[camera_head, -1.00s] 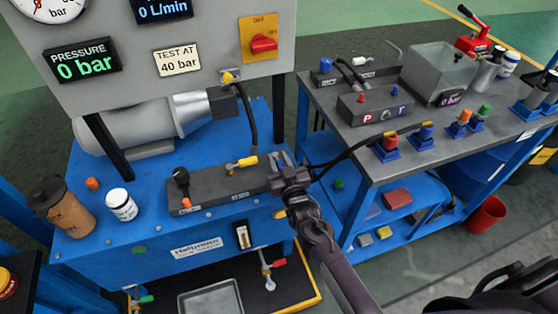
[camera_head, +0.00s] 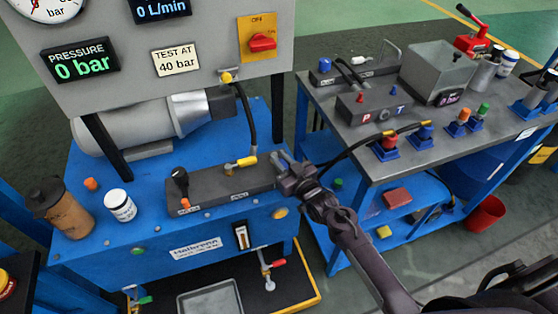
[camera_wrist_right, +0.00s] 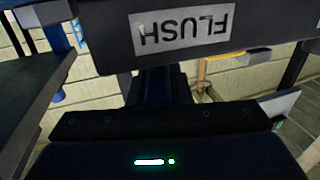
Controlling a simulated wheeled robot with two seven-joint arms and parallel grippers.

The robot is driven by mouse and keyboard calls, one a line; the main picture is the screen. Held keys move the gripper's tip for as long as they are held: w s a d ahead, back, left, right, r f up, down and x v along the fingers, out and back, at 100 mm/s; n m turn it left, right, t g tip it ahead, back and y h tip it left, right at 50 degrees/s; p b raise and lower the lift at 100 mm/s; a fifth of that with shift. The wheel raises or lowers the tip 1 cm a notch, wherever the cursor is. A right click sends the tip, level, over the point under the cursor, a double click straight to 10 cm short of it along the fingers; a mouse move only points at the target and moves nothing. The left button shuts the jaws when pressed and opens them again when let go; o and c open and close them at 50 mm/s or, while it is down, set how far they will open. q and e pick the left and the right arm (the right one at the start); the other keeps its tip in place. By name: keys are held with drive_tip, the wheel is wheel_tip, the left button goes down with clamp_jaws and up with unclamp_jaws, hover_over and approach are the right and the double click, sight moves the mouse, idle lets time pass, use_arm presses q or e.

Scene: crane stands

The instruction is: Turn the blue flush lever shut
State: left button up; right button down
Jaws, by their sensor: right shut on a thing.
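The grey valve block (camera_head: 222,190) sits on the blue bench, with a black-knobbed lever (camera_head: 181,181) at its left end. My right gripper (camera_head: 281,160) is at the block's right end, its fingers close together. It is shut on what is most likely the blue flush lever, which the gripper hides almost wholly in the head view. In the right wrist view, the FLUSH label (camera_wrist_right: 183,33) appears upside down on the dark block face, just beyond the gripper. The lever's exact angle cannot be told. My left gripper is not in view.
A yellow-ended hose (camera_head: 246,161) meets the block just left of the gripper. The pressure display (camera_head: 80,64) reads 0 bar.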

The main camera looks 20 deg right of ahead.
drive_tip(key=shift+d+n+y, duration=0.2)
drive_tip(key=shift+n+y, duration=0.2)
drive_tip(key=shift+y, duration=0.2)
drive_tip(key=shift+w+d+f+n+g+y+b, duration=0.1)
drive_tip(key=shift+n+g+y+b, duration=0.3)
drive_tip(key=shift+y, duration=0.15)
drive_tip(key=shift+w+d+n+g+y+b, duration=0.1)
drive_tip(key=shift+n+g+y+b, duration=0.3)
drive_tip(key=shift+y, duration=0.15)
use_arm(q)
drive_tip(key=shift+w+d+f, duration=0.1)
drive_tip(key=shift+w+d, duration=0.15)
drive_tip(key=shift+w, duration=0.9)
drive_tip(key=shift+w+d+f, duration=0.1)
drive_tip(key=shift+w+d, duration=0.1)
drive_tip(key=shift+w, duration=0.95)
use_arm(e)
drive_tip(key=shift+n+g+y, duration=0.3)
drive_tip(key=shift+n+y, duration=0.1)
drive_tip(key=shift+y, duration=0.2)
drive_tip(key=c, duration=1.3)
unclamp_jaws()
drive_tip(key=shift+s+d, duration=0.1)
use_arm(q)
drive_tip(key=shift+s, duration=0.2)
use_arm(e)
drive_tip(key=v, duration=0.7)
drive_tip(key=shift+s+d, duration=0.15)
drive_tip(key=shift+s, duration=0.1)
